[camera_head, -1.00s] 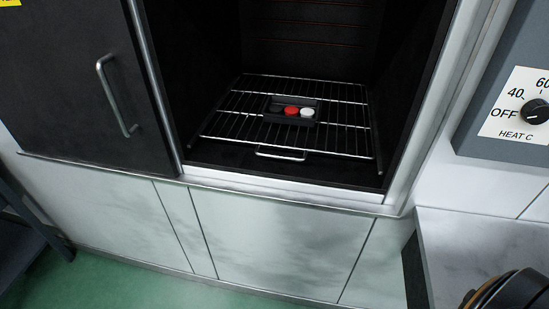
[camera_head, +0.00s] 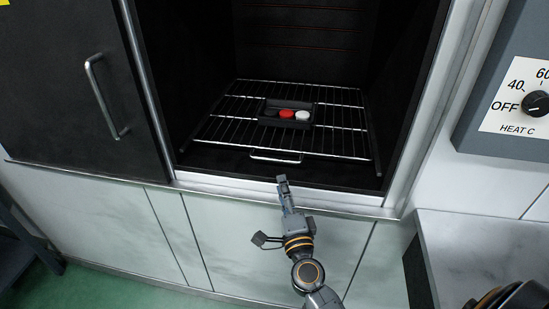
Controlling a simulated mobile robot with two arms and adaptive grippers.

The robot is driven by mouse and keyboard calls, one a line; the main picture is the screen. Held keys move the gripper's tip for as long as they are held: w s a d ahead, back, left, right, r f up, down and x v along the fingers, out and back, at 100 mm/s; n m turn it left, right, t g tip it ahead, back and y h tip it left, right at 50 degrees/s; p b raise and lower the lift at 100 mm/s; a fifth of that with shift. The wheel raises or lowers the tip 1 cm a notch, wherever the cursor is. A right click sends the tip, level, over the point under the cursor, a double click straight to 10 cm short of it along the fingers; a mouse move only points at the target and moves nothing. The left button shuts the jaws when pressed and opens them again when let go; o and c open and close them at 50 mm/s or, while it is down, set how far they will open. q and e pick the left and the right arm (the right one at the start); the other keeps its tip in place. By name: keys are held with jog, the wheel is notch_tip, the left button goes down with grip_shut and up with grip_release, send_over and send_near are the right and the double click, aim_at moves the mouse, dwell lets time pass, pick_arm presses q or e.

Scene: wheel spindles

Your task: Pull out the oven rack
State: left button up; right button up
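The wire oven rack (camera_head: 342,130) lies flat inside the dark open oven. Its front wire handle (camera_head: 275,157) sits near the oven's front edge. A small black tray (camera_head: 289,101) rests on the rack and holds a red round piece (camera_head: 286,113), a white round piece (camera_head: 302,115) and a dark one. My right gripper (camera_head: 282,181) is in front of the oven's lower sill, below the handle in the picture and apart from it. It shows nearly edge-on, so I cannot tell how far its fingers are apart. It holds nothing that I can see. My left gripper is not in view.
A dark door (camera_head: 75,110) with a vertical metal handle (camera_head: 105,97) stands left of the opening. A heat dial (camera_head: 536,104) is on the grey panel at right. A counter (camera_head: 485,250) juts out at lower right. White panels lie below the oven.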

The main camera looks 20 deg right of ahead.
aim_at(274, 159)
jog(key=x, duration=1)
jog(key=shift+w+p, duration=0.15)
jog(key=shift+p, duration=0.25)
grip_shut()
